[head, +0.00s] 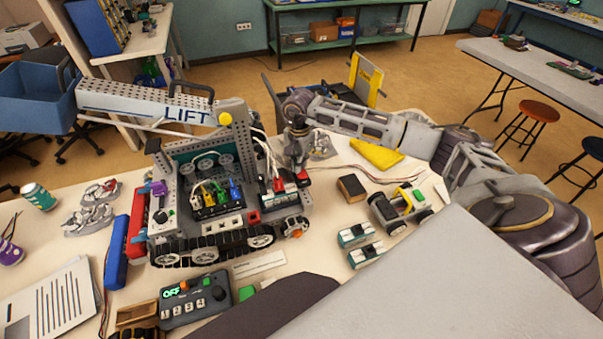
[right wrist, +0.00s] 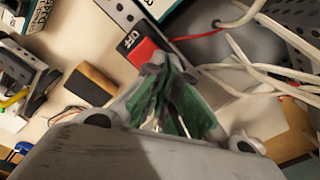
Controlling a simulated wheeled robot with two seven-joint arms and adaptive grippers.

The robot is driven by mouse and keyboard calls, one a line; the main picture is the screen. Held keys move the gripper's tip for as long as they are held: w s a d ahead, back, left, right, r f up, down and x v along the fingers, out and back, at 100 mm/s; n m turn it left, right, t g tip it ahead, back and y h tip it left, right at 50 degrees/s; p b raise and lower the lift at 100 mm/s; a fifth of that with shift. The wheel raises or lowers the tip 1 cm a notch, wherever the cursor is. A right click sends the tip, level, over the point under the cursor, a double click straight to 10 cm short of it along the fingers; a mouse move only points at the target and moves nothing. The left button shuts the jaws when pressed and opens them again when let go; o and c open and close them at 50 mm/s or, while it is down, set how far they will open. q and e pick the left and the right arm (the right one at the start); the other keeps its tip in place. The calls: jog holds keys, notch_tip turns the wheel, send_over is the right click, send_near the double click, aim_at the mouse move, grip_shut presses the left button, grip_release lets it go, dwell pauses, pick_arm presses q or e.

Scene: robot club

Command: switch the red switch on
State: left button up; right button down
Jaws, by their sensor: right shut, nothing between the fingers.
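The red switch (right wrist: 141,53) shows in the right wrist view, with a black part marked OFF at its upper left end. In the head view the red switch (head: 303,178) is small, on the right side of the grey tracked robot (head: 205,243) with the LIFT arm. My right gripper (head: 295,160) is above that side of the robot, pointing down. In the right wrist view its green-padded fingertips (right wrist: 155,78) are shut and empty, right by the switch's lower end and partly covering it. I cannot tell whether they touch. My left gripper is not in view.
White cables (right wrist: 245,50) run close to the fingers. The grey LIFT arm (head: 150,100) extends leftward above the table. A control box with a green OFF display (head: 195,298), a small wheeled vehicle (head: 400,207) and a brown block (head: 351,188) stand nearby.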

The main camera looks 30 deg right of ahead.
jog(key=shift+f, duration=0.3)
dwell(0.4)
jog(key=shift+r, duration=0.1)
jog(key=shift+r+p, duration=1.4)
jog(key=shift+r, duration=2.05)
jog(key=shift+s+f, duration=0.1)
